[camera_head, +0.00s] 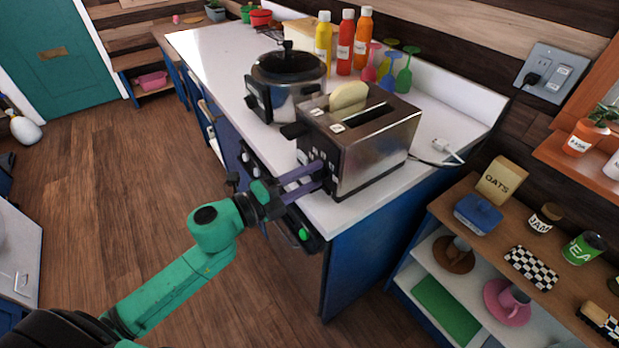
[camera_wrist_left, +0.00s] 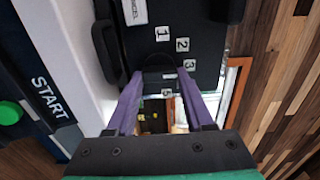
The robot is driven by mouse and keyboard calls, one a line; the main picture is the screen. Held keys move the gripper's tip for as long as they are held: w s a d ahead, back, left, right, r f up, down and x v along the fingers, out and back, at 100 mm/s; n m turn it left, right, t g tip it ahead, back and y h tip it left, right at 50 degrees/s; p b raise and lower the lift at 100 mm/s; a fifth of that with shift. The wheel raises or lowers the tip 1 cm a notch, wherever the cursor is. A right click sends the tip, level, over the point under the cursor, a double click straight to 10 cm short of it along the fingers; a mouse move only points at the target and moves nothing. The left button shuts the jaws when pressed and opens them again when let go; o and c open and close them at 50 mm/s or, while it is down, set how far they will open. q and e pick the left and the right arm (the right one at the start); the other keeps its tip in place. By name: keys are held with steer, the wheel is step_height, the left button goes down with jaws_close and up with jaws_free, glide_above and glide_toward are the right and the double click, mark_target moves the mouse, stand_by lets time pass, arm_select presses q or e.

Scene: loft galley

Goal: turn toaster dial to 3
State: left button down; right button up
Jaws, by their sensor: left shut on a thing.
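The toaster (camera_head: 372,148), steel with a black front panel, stands at the near end of the white counter with a bread slice (camera_head: 349,97) in its slot. My left gripper (camera_head: 322,176) reaches its front panel with purple fingers. In the left wrist view the panel (camera_wrist_left: 203,45) carries labels 1, 2 and 3, plus another below. The dark dial (camera_wrist_left: 158,76) lies between the fingertips of my left gripper (camera_wrist_left: 158,88), which is shut on it. The dial is mostly hidden in the head view, and where it points cannot be told. My right gripper is out of view.
A dark-lidded cooker (camera_head: 289,75) stands left of the toaster, with bottles (camera_head: 345,42) and coloured goblets (camera_head: 403,72) behind. Below is an appliance front with a green START button (camera_wrist_left: 10,112). A shelf unit (camera_head: 455,192) stands at the right.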

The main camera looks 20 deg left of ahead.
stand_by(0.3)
arm_select(q)
steer(key=shift+c, duration=1.4)
jaws_free()
steer(key=shift+s+a+f, duration=0.15)
steer(key=shift+s+a, duration=0.25)
steer(key=shift+s, duration=0.05)
steer(key=b+v, duration=0.2)
steer(key=v, duration=1.1)
steer(key=shift+s+b, duration=0.2)
steer(key=shift+b, duration=0.2)
steer(key=shift+a, duration=0.1)
